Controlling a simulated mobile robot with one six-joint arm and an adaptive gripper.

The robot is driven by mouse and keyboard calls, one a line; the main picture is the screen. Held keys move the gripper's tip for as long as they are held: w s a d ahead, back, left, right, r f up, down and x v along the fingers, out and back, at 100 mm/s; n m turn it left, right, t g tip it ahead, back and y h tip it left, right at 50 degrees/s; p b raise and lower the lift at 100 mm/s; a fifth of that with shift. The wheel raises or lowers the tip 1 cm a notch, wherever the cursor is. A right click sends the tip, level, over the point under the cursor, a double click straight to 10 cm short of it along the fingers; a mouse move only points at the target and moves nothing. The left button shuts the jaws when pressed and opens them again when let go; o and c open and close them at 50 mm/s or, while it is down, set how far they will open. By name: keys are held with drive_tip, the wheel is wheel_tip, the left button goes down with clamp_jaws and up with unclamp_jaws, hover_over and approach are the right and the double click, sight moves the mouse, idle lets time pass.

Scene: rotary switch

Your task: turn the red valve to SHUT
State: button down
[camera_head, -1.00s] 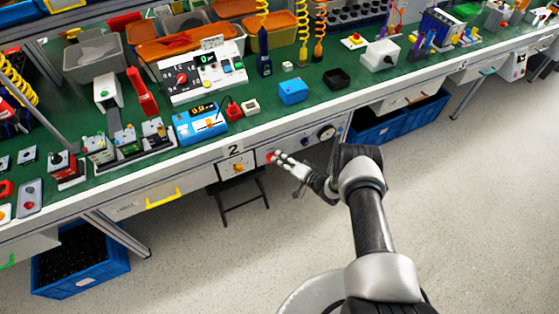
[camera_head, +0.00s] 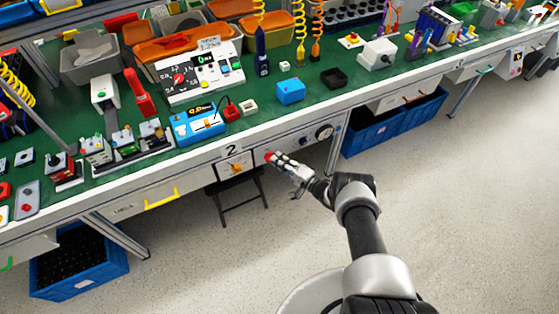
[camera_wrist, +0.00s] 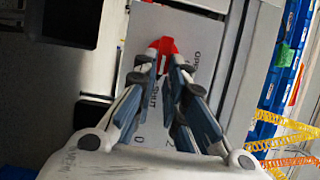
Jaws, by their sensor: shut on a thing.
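The red valve (camera_wrist: 166,45) is a small red handle on a pale panel in the wrist view, with "OPEN" lettering to its right and "SHUT" lettering below it. My gripper (camera_wrist: 164,62) has its two fingertips closed on the lower part of the valve. The fingers hide part of the handle, so its exact pointing is hard to read. In the head view the valve is a red spot (camera_head: 269,156) on the front of the bench, and my gripper (camera_head: 274,159) reaches it from the right.
A dial gauge (camera_head: 324,132) sits on the bench front to the right of the valve. A panel with an orange knob (camera_head: 236,168) is to the left, below the "2" label. A dark stool (camera_head: 240,197) stands under the bench. The floor to the right is clear.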

drive_tip(key=c, duration=1.6)
unclamp_jaws()
drive_tip(key=shift+c, duration=0.2)
drive_tip(key=v, duration=1.2)
